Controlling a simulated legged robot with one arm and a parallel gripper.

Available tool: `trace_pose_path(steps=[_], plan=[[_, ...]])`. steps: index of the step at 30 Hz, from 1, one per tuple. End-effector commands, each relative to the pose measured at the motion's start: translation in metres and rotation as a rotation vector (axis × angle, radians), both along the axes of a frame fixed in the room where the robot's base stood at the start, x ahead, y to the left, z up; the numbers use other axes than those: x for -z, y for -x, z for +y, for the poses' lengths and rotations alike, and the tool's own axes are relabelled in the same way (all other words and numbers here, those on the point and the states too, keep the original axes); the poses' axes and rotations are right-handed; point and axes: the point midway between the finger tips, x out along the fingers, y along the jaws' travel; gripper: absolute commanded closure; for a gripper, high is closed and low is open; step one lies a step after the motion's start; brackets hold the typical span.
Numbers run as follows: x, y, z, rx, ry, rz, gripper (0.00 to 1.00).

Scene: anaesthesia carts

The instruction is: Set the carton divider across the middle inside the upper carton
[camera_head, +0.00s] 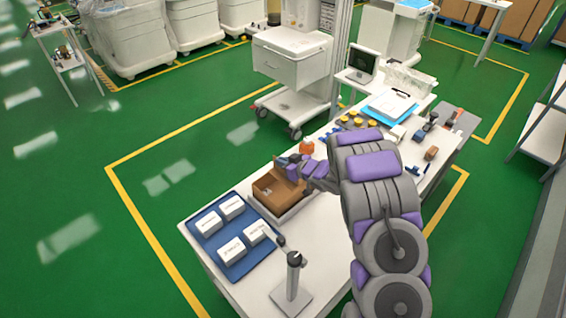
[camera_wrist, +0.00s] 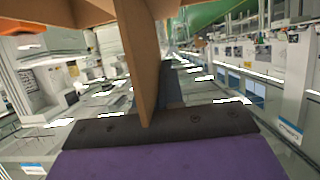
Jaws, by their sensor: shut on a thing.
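The open brown carton (camera_head: 268,199) stands on the white table, beside the blue mat. My gripper (camera_head: 286,164) is over its far side in the head view. In the wrist view my gripper (camera_wrist: 155,122) is shut on a thin brown board, the carton divider (camera_wrist: 138,50), which stands on edge from the dark finger pad. Brown cardboard also shows along the top of the wrist view, apparently part of the carton. In the head view my arm and gripper mostly hide the divider. I cannot tell whether its lower edge is inside the carton or touches its walls.
A blue mat (camera_head: 209,255) with several white boxes lies at the table's left. A small stand (camera_head: 292,285) is at the near edge. An orange item (camera_head: 306,147) sits just beyond the carton. Bare white table lies in front of the carton.

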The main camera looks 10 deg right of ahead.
Motion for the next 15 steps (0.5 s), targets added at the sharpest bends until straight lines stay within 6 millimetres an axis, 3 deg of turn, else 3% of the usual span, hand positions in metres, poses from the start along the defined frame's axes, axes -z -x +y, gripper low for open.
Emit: trace_pose_path(steps=[9, 15], plan=[[-0.001, 0.003, -0.002, 0.002, -0.001, 0.005, 1.0], [0.021, 0.002, -0.002, 0.002, -0.001, 0.005, 1.0]])
